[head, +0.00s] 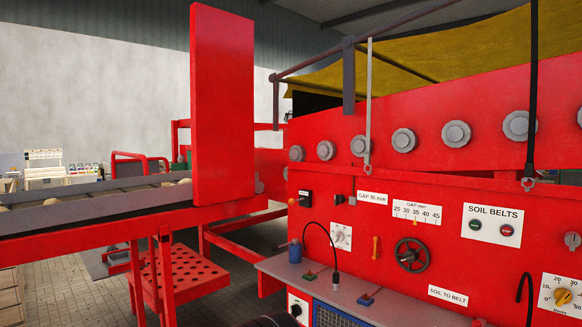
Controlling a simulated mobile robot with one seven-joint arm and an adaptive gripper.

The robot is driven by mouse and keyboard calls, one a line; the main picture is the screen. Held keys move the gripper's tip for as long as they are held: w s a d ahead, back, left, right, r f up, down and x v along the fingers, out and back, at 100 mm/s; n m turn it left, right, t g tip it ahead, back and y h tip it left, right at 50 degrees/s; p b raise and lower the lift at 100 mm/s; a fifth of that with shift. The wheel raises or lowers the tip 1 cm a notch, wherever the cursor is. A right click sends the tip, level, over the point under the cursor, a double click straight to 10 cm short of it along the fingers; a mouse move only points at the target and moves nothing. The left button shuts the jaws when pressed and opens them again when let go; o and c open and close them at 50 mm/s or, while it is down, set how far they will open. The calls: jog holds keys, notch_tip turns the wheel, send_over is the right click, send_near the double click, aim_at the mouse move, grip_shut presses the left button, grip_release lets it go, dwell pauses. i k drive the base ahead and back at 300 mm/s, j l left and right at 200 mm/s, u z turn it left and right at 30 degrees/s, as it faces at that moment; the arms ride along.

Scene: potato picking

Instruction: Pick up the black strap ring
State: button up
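A black strap (533,90) hangs straight down at the right of the head view, in front of the red machine's upper side. Its small metal ring (528,185) hangs at the lower end, just above the SOIL BELTS plate (490,225). A second, grey strap (368,100) hangs further left, with its own ring (367,169) above the GAP 30 mm label. My gripper does not show in this view. A dark rounded shape at the bottom edge is too cut off to identify.
The red machine panel (460,270) carries a black handwheel (411,255), knobs and switches. A grey shelf (350,297) juts out below, with a blue bottle (295,251) and a thin black gooseneck. A conveyor (90,207) and tall red plate (222,105) stand left.

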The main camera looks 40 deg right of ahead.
aim_at(529, 167)
jog(key=z, duration=2.55)
